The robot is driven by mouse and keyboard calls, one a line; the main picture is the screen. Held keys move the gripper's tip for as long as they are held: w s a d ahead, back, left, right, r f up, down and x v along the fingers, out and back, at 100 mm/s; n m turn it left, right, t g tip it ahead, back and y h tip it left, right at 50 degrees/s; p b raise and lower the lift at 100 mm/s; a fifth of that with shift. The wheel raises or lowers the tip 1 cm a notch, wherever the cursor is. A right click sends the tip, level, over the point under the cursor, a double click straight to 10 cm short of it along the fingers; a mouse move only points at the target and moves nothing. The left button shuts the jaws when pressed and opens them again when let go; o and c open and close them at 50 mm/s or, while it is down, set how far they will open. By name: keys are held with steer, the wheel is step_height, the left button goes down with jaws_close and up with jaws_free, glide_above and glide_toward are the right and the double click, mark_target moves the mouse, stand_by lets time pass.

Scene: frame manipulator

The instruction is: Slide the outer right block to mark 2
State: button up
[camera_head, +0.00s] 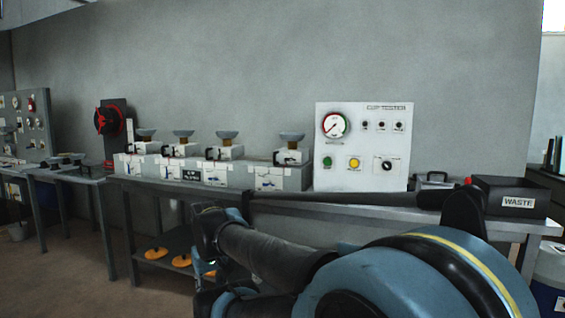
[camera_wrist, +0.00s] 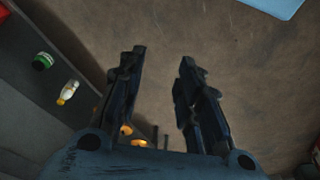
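In the head view a row of several white blocks, each topped by a blue-grey dish, sits on a long grey slide base on the bench. The outer right block (camera_head: 291,156) stands apart at the right end of the row, with a dark handle on its left side. The slide base (camera_head: 296,180) has white scale plates on its front; their marks are too small to read. In the wrist view my gripper (camera_wrist: 162,75) points at the brown floor, its two dark fingers apart with nothing between them. In the head view my arm hides the gripper's tips.
A white cup tester panel (camera_head: 361,146) with a gauge and buttons stands right of the base. A black waste bin (camera_head: 510,196) sits at the bench's right end. Orange discs (camera_head: 156,253) lie on the lower shelf. My arm crosses in front of the bench.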

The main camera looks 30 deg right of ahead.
mark_target(274, 163)
steer(key=w+d+r+n+t+h, duration=0.2)
steer(key=w+d+r+n+h, duration=0.3)
steer(key=w+d+r+n, duration=0.6)
steer(key=w+d+r+n+t+h, duration=0.2)
steer(key=w+d+r+n+h, duration=0.4)
steer(key=w+d, duration=0.6)
steer(key=w+d+r+n+t+h, duration=0.2)
steer(key=w+d+r+n+h, duration=0.55)
steer(key=w, duration=0.75)
steer(key=w+d+r+y, duration=0.1)
steer(key=w+d, duration=0.2)
steer(key=d, duration=0.2)
steer(key=w+d+y, duration=0.1)
steer(key=w+d, duration=0.1)
steer(key=d, duration=0.3)
steer(key=w+d+r+m+y, duration=0.1)
steer(key=w+d, duration=0.2)
steer(key=d, duration=0.2)
steer(key=shift+w+d+r, duration=0.2)
steer(key=shift+w+r, duration=0.1)
steer(key=shift+c, duration=0.2)
jaws_close()
